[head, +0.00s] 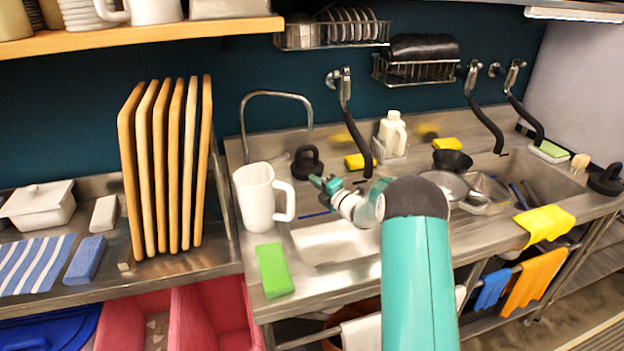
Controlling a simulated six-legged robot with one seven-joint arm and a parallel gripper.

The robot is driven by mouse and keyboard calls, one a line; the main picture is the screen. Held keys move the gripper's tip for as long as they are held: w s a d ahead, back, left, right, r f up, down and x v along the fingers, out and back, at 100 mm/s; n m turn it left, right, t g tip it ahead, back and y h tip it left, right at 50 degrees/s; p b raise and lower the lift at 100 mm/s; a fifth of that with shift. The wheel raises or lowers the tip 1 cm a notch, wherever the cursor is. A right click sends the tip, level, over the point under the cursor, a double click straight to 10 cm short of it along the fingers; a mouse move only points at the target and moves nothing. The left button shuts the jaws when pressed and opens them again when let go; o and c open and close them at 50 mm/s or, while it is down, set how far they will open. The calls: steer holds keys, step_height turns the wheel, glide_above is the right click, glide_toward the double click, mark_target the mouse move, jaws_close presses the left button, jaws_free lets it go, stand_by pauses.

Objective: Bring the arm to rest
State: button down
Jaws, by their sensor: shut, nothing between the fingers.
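My arm (417,270) rises from the bottom of the head view, teal with a dark rounded joint, and reaches over the sink counter. My gripper (322,184) is small in the picture, at the arm's far end, pointing left. It is shut and empty, just right of the white pitcher (256,198) in the picture. I cannot tell how far it is above the counter or whether it touches anything.
A green sponge (273,270) lies at the steel counter's front edge. Upright wooden boards (162,170) stand at left. A black-handled weight (306,163), a yellow sponge (359,161) and a soap bottle (392,134) stand behind my gripper.

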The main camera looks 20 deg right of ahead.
steer(key=s+a+r+m+g+h, duration=0.1)
steer(key=s+r+m+h, duration=0.15)
steer(key=r, duration=0.35)
steer(key=s+r+m+h, duration=0.1)
steer(key=r+m+h, duration=0.1)
steer(key=r+m, duration=0.25)
steer(key=s+a+r+m+g+h, duration=0.1)
steer(key=s+r+m+g+h, duration=0.1)
steer(key=s+r+m, duration=0.3)
steer(key=s+a+r+m+g+h, duration=0.1)
steer(key=s+r+m+h, duration=0.15)
steer(key=s, duration=0.45)
steer(key=s+a+f+m+g, duration=0.1)
steer(key=s+a+m+g, duration=0.1)
steer(key=s, duration=0.9)
steer(key=s+a+f+m+g+y, duration=0.1)
steer(key=s+a+m+g, duration=0.2)
steer(key=s, duration=0.9)
steer(key=s+a+f+m+g, duration=0.1)
steer(key=s+a+m, duration=0.3)
steer(key=s, duration=0.8)
steer(key=shift+f+m+g+y, duration=0.3)
steer(key=shift+m+g+y, duration=0.1)
steer(key=shift+m+g, duration=0.35)
